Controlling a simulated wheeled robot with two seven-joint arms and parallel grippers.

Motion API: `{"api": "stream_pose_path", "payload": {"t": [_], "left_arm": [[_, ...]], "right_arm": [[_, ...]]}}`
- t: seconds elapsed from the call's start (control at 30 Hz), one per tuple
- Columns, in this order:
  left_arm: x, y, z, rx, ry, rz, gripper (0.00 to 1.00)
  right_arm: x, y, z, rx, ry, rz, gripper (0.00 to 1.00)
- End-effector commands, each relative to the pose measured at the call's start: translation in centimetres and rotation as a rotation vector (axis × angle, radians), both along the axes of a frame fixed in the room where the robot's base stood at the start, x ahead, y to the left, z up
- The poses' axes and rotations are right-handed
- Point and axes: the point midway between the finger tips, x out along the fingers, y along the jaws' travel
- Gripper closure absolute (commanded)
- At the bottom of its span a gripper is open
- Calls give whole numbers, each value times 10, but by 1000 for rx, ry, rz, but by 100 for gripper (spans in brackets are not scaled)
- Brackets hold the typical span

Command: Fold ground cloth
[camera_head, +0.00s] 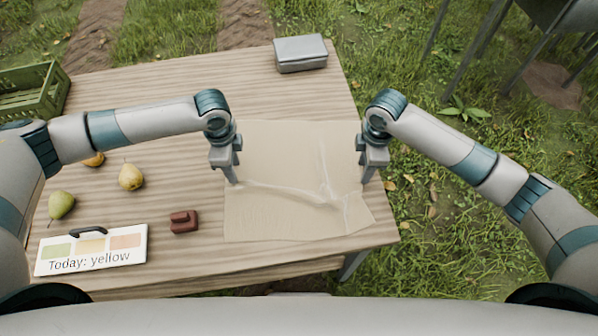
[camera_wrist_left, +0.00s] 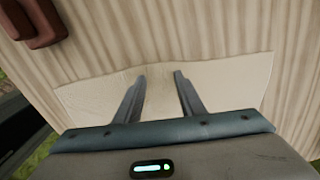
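The beige ground cloth (camera_head: 280,212) lies on the right part of the wooden table, mostly flat, with raised creases across its middle and right side. My left gripper (camera_head: 234,180) points down at the cloth's left edge. In the left wrist view the cloth (camera_wrist_left: 225,82) shows below my left gripper (camera_wrist_left: 160,76), whose two fingers stand apart with cloth visible between them. My right gripper (camera_head: 366,180) points down at the cloth's right edge, close to the table's edge. Its fingertips are too small to tell whether they hold cloth.
A grey metal box (camera_head: 300,54) stands at the table's back. A dark red block (camera_head: 184,221), a colour card (camera_head: 92,250) reading "Today: yellow", a yellow pear (camera_head: 131,177) and a green pear (camera_head: 61,205) lie left. A green crate (camera_head: 36,95) is at the far left.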

Motion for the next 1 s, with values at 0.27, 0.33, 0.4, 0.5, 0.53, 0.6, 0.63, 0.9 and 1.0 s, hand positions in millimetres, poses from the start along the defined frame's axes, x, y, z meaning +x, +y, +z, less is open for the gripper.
{"api": "stream_pose_path", "payload": {"t": [0.27, 0.33, 0.4, 0.5, 0.53, 0.6, 0.63, 0.9, 1.0], "left_arm": [[0, 0, -1, 0, 1, 0, 84], [0, 0, -1, 0, 1, 0, 93], [0, 0, -1, 1, 1, 0, 100], [0, 0, -1, 1, 1, 0, 100], [0, 0, -1, 1, 1, 0, 100], [0, 0, -1, 1, 1, 0, 100], [0, 0, -1, 1, 1, 0, 100], [0, 0, 0, 0, 1, 0, 100], [0, 0, 2, 0, 1, 0, 100]], "right_arm": [[-1, 0, -1, -1, 1, 0, 84], [-1, 0, -2, -1, 2, 0, 93], [-1, 0, -2, -1, 2, 0, 100], [-1, 0, -2, -1, 2, 0, 100], [-1, 0, -2, -1, 2, 0, 100], [-1, 0, -2, -1, 2, 0, 100], [-1, 0, -2, -1, 2, 0, 100], [-1, 0, -2, -1, 2, 0, 100], [-1, 0, 0, -1, 2, 0, 100]]}}
